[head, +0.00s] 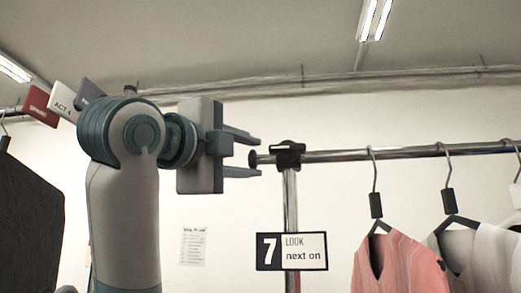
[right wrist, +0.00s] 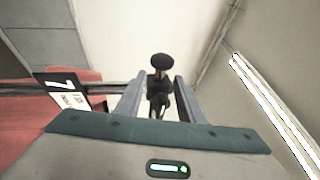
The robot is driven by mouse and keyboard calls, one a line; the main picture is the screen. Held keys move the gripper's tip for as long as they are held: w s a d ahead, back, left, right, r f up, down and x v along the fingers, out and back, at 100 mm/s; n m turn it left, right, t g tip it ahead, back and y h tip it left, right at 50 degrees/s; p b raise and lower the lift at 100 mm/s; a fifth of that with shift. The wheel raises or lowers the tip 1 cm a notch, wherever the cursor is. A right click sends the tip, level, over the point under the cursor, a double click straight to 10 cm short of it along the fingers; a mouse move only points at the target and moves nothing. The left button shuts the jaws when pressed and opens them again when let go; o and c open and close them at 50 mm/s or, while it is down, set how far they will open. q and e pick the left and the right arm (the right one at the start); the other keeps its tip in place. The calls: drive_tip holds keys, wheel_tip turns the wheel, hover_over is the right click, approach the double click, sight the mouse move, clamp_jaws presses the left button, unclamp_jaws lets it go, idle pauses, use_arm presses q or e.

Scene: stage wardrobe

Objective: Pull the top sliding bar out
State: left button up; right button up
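The top sliding bar (head: 340,155) is a chrome rail running level to the right through a black clamp (head: 287,155) on an upright post. Its near end has a round black knob (head: 253,160). My right gripper (head: 259,157) is open, with one finger above the other in the head view. The knob appears between its fingertips there, with gaps to both. In the right wrist view, the black knob (right wrist: 162,62) shows centred between and slightly past the tips of the open right gripper (right wrist: 161,80). My left gripper is not in view.
Hangers with a coral garment (head: 400,265) and a grey one (head: 485,262) hang from the bar. A "7 LOOK next on" sign (head: 292,251) is on the post. A dark garment (head: 28,215) and tags (head: 62,101) are at left. A paper (head: 193,246) is on the wall.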

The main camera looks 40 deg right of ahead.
sight(263, 159)
drive_tip(key=shift+p+x, duration=0.65)
drive_tip(key=shift+x, duration=1.55)
clamp_jaws()
